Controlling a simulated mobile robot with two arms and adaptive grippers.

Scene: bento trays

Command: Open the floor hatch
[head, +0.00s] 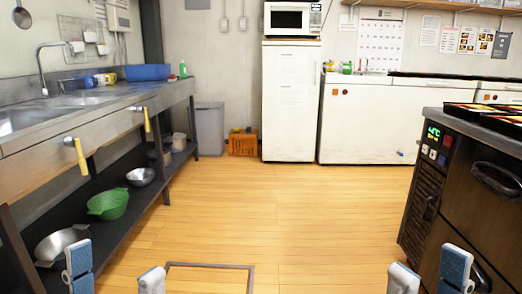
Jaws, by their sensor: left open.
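The floor hatch (212,280) shows at the bottom edge of the head view, left of centre. It is a wood panel in a dark frame, looks flush with the floorboards, and its near part is cut off. No handle shows on the visible part. My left gripper (115,273) is at the lower left, its two fingers apart with nothing between them, just left of the hatch in the picture. My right gripper (429,274) is at the lower right, fingers apart and empty, well right of the hatch in front of the dark counter.
A steel sink counter (100,122) with a low shelf holding bowls runs along the left. A dark counter (460,175) with bento trays (510,122) stands right. A white fridge (290,105) and chest freezer (365,125) are at the back. The middle floor is clear.

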